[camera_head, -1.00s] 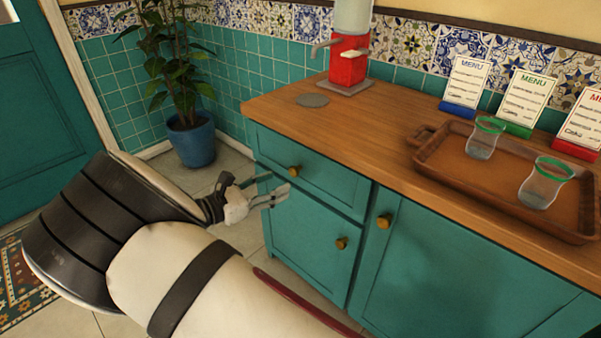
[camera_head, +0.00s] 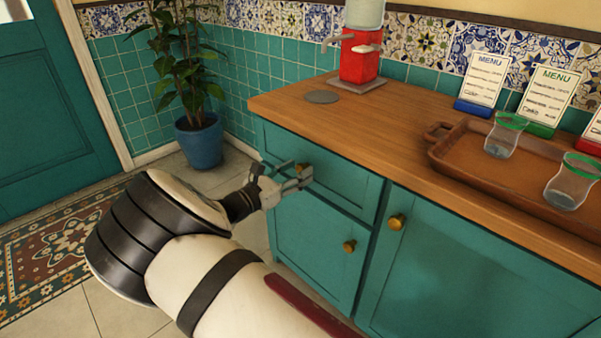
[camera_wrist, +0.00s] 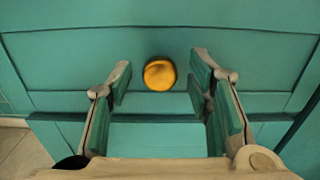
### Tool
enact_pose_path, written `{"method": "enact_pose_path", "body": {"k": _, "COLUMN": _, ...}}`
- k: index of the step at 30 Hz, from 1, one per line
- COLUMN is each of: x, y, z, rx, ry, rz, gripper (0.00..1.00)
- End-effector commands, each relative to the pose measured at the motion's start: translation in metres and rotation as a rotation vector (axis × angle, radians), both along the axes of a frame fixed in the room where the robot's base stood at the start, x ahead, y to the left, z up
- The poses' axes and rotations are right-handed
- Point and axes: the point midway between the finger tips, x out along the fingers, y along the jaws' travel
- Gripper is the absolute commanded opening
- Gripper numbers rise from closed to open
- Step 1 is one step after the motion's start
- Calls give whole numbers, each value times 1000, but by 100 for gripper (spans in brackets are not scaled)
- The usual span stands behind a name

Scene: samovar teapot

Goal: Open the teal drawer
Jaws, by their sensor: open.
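The teal drawer (camera_head: 345,182) is at the top left of the teal cabinet, under the wooden counter, and looks closed. Its round brass knob (camera_head: 302,168) is partly hidden by my gripper (camera_head: 297,173) in the head view. In the wrist view the drawer front (camera_wrist: 250,60) fills the upper part, and the knob (camera_wrist: 160,74) shows between and just beyond the two fingertips (camera_wrist: 160,80). The fingers are open, one on each side of the knob. I see no clear contact with it.
A cabinet door with a brass knob (camera_head: 349,246) is below the drawer, and another door (camera_head: 470,270) is to the right. The counter holds a red dispenser (camera_head: 360,57), a wooden tray (camera_head: 465,165) with glasses, and menu cards. A potted plant (camera_head: 200,142) stands left on the floor.

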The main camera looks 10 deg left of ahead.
Motion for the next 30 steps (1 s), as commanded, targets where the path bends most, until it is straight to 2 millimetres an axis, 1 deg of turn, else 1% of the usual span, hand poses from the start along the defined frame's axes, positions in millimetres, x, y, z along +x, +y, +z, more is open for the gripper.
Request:
{"method": "enact_pose_path", "body": {"k": 1, "x": 5, "y": -4, "z": -1, "rx": 1, "ry": 0, "rz": -1, "gripper": 47}}
{"method": "enact_pose_path", "body": {"k": 6, "x": 14, "y": -11, "z": 0, "rx": 1, "ry": -1, "rz": 1, "gripper": 47}}
{"method": "enact_pose_path", "body": {"k": 15, "x": 16, "y": -12, "z": 0, "rx": 1, "ry": 0, "rz": 1, "gripper": 47}}
{"method": "enact_pose_path", "body": {"k": 16, "x": 16, "y": -12, "z": 0, "rx": 1, "ry": 0, "rz": 1, "gripper": 44}}
{"method": "enact_pose_path", "body": {"k": 17, "x": 16, "y": -12, "z": 0, "rx": 1, "ry": 0, "rz": 1, "gripper": 38}}
{"method": "enact_pose_path", "body": {"k": 18, "x": 16, "y": -12, "z": 0, "rx": 1, "ry": 0, "rz": 1, "gripper": 28}}
{"method": "enact_pose_path", "body": {"k": 20, "x": 16, "y": -12, "z": 0, "rx": 1, "ry": 0, "rz": 1, "gripper": 15}}
{"method": "enact_pose_path", "body": {"k": 21, "x": 16, "y": -12, "z": 0, "rx": 1, "ry": 0, "rz": 1, "gripper": 6}}
{"method": "enact_pose_path", "body": {"k": 22, "x": 16, "y": -12, "z": 0, "rx": 1, "ry": 0, "rz": 0, "gripper": 0}}
{"method": "enact_pose_path", "body": {"k": 30, "x": 14, "y": -10, "z": 0, "rx": 1, "ry": 1, "rz": 1, "gripper": 0}}
